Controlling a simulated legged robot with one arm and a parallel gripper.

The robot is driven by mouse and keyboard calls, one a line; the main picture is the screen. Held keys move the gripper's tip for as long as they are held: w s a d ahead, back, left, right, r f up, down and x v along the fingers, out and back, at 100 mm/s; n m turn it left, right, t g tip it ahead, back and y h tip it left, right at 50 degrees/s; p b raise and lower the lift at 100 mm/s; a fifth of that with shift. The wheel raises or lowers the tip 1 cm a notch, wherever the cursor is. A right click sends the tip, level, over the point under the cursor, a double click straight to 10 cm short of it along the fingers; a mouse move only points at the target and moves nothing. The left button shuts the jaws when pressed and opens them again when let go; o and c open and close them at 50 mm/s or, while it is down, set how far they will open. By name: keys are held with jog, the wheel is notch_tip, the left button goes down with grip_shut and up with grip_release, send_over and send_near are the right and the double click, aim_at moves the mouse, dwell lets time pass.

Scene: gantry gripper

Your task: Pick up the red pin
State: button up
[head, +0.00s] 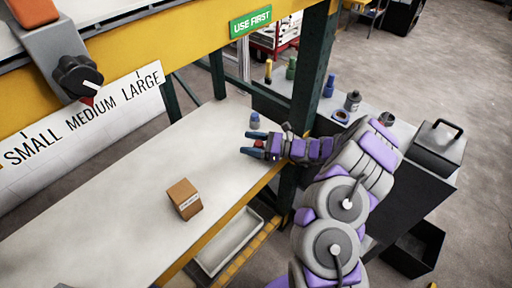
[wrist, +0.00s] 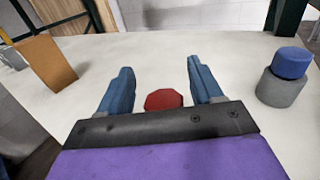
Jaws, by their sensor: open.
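The red pin (wrist: 163,99) shows as a red, many-sided top between the two blue fingers in the wrist view, close to the palm. Its lower part is hidden by the dark palm bar. In the head view it is a small red spot (head: 259,144) between the fingers. My gripper (head: 248,143) is open over the pale table, with a finger on each side of the pin; it also shows in the wrist view (wrist: 160,68). Gaps show between the pin and both fingers. I cannot tell how high the palm is above the pin.
A grey pin with a blue cap (wrist: 290,63) stands right of my gripper. A cardboard box (head: 185,198) sits on the table (head: 120,215). A dark green post (head: 314,65) rises behind my arm. A side bench (head: 385,122) holds several small items. A dial (head: 78,76) hangs upper left.

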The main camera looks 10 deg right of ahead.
jog(key=shift+d, duration=0.6)
jog(key=shift+c, duration=0.9)
jog(key=shift+d, duration=0.3)
jog(key=c, duration=0.3)
jog(key=shift+a, duration=0.5)
jog(key=c, duration=0.6)
jog(key=shift+o, duration=0.2)
jog(key=shift+d, duration=0.1)
jog(key=shift+r, duration=0.15)
